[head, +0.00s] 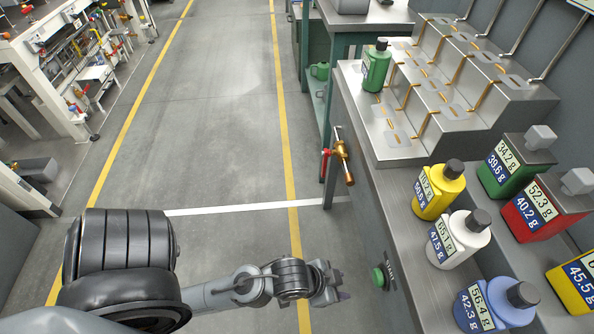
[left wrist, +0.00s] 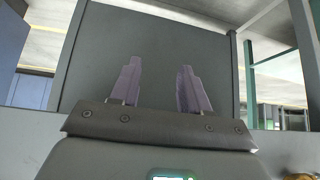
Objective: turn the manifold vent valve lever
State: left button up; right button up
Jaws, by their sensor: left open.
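A brass valve (head: 343,163) sticks out from the front face of the grey bench, near its far corner. Its red lever (head: 325,164) is on the valve's left side and points toward the floor in the head view. My left gripper (head: 337,290) is open and empty in front of the bench, nearer to me than the valve and apart from it. In the left wrist view its two fingers (left wrist: 159,70) stand spread with nothing between them. A bit of brass, perhaps the valve, shows at that view's lower right corner. My right gripper is not in view.
A green button (head: 379,277) sits on the bench front, close to my left gripper. Yellow, white and blue bottles (head: 459,238) stand along the bench edge. The floor aisle left of the bench is clear.

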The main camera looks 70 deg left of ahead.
pick_arm(q)
jog(key=w+a+f+m+t+h+p, duration=0.2)
jog(key=w+a+f+t+h+p, duration=0.2)
jog(key=w+a+f+t+p, duration=0.15)
jog(key=s+a+r+t+p, duration=0.1)
jog(key=a+r+p, duration=0.3)
jog(key=a, duration=0.5)
jog(key=s+a+r+t+p, duration=0.2)
jog(key=a+r+p, duration=0.2)
jog(key=a, duration=0.4)
jog(key=s+a+r+n+t+p, duration=0.1)
jog(key=a+r+p, duration=0.3)
jog(key=a, duration=0.5)
jog(key=shift+s+a, duration=0.25)
jog(key=shift+a, duration=0.05)
jog(key=shift+r, duration=0.1)
jog(key=shift+w, duration=0.15)
